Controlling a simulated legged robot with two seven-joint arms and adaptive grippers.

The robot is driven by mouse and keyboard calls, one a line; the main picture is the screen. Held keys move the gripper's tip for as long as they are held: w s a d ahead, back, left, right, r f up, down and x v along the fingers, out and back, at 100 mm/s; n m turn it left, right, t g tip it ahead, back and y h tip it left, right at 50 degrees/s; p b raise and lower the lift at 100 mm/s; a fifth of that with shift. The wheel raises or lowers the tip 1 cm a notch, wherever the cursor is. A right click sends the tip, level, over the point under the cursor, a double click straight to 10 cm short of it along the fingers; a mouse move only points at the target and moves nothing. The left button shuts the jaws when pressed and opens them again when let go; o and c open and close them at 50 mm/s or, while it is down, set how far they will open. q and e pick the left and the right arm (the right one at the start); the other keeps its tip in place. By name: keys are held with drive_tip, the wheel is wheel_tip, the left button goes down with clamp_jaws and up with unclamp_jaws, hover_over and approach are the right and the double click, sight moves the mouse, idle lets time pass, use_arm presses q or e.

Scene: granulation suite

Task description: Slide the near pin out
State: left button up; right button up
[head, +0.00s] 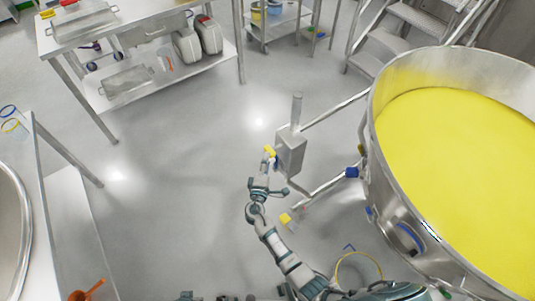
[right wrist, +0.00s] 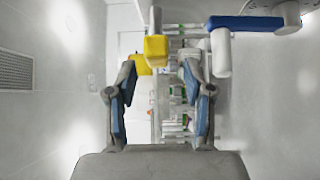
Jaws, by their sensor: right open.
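A yellow pin head (head: 269,151) sits at the left side of a grey metal box on an arm beside the large vessel. A second yellow piece (head: 285,218) is lower, near the lower bar; I cannot tell which is the near pin. My right gripper (head: 265,174) is just below the upper yellow head. In the right wrist view, the open, empty fingers (right wrist: 160,85) are spread, with a yellow block (right wrist: 156,50) ahead and above between them. Another yellow part (right wrist: 140,66) shows behind it, by the left finger. The pin shafts cannot be made out. My left gripper is not seen.
The steel vessel (head: 375,118) full of yellow powder fills the right. The grey box (head: 291,152) stands close to my right gripper. A white cylinder (right wrist: 221,52) and blue bar (right wrist: 245,23) lie to its upper right. A shelf table (head: 150,28) is at upper left. Middle floor is clear.

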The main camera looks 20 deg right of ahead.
drive_tip(key=v, duration=0.7)
drive_tip(key=shift+s+a, duration=0.25)
drive_tip(key=shift+f, duration=0.1)
drive_tip(key=s+d+f+m+g+y+p, duration=0.2)
drive_tip(key=s+d+f+g, duration=0.2)
drive_tip(key=s+f, duration=0.55)
drive_tip(key=s+d+f+m+g+y+p, duration=0.15)
drive_tip(key=s+d+f+m+g, duration=0.3)
drive_tip(key=f, duration=0.75)
drive_tip(key=s+d+f+m+g+y+p, duration=0.1)
drive_tip(key=s+f+m+g+y, duration=0.1)
drive_tip(key=s, duration=0.9)
drive_tip(key=s+d+f+m+g+y+p, duration=0.1)
drive_tip(key=s+f+m+g+y+p, duration=0.1)
drive_tip(key=s+f+g, duration=0.2)
drive_tip(key=s+f, duration=0.3)
drive_tip(key=s, duration=0.4)
drive_tip(key=shift+s+f, duration=0.25)
drive_tip(key=shift+s, duration=0.05)
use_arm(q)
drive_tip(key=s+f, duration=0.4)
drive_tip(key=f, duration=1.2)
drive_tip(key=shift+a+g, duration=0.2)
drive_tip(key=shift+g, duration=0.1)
use_arm(e)
drive_tip(key=shift+a, duration=0.1)
drive_tip(key=shift+c, duration=0.4)
